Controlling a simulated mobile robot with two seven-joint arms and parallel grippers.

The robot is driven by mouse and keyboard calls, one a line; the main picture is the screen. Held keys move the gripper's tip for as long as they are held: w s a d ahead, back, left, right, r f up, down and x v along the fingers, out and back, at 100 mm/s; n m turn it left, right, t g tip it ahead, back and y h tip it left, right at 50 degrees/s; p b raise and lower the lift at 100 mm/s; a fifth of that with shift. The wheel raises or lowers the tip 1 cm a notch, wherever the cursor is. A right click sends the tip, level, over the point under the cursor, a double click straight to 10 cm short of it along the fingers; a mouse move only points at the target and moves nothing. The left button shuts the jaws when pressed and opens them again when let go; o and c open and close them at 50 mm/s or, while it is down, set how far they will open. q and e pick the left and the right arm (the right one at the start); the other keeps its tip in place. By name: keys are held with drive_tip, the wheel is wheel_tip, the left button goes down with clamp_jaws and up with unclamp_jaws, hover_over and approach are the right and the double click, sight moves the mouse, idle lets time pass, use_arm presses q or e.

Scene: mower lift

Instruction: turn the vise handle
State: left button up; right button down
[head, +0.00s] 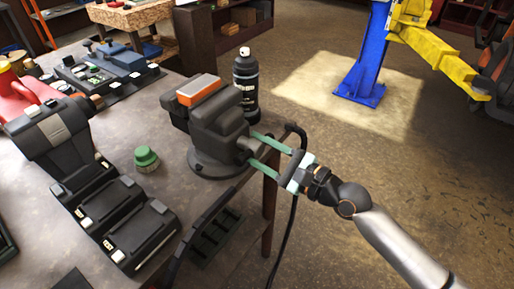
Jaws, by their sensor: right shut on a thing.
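The dark grey vise (218,125) stands on a round base near the right edge of the workbench, with an orange block (198,90) at the top of its jaws. My right gripper (250,150) reaches in from the right. Its two long green fingers lie on either side of the grey vise handle (259,149) at the vise's front end and are shut on it. The fingers and the gripper body hide part of the handle, so its exact angle is hard to tell. My left gripper is not in view.
A black spray can (246,84) stands close behind the vise. A green knob-like object (146,158) and black cases (128,222) are to the left on the workbench (165,105). A black cable hangs below my right gripper. A blue lift post (365,55) stands beyond open floor.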

drive_tip(key=shift+r+n, duration=0.15)
drive_tip(key=shift+n, duration=0.25)
drive_tip(key=n, duration=0.3)
drive_tip(key=shift+n+b, duration=0.3)
drive_tip(key=n+b, duration=0.1)
drive_tip(key=n, duration=0.3)
drive_tip(key=shift+n, duration=0.3)
drive_tip(key=n+b, duration=0.1)
drive_tip(key=n, duration=0.2)
drive_tip(key=shift+n+y+b, duration=0.35)
drive_tip(key=shift+n+y, duration=0.05)
drive_tip(key=n+b, duration=0.1)
drive_tip(key=n, duration=0.2)
drive_tip(key=shift+n, duration=0.4)
drive_tip(key=shift+n+b, duration=0.45)
drive_tip(key=shift+n, duration=0.65)
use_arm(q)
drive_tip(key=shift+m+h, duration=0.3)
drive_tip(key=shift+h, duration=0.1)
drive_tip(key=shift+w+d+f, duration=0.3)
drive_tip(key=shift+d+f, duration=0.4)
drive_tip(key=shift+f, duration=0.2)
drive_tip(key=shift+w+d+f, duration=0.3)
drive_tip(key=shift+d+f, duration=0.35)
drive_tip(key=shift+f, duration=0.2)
use_arm(e)
drive_tip(key=shift+n+g, duration=0.4)
drive_tip(key=shift+n, duration=0.5)
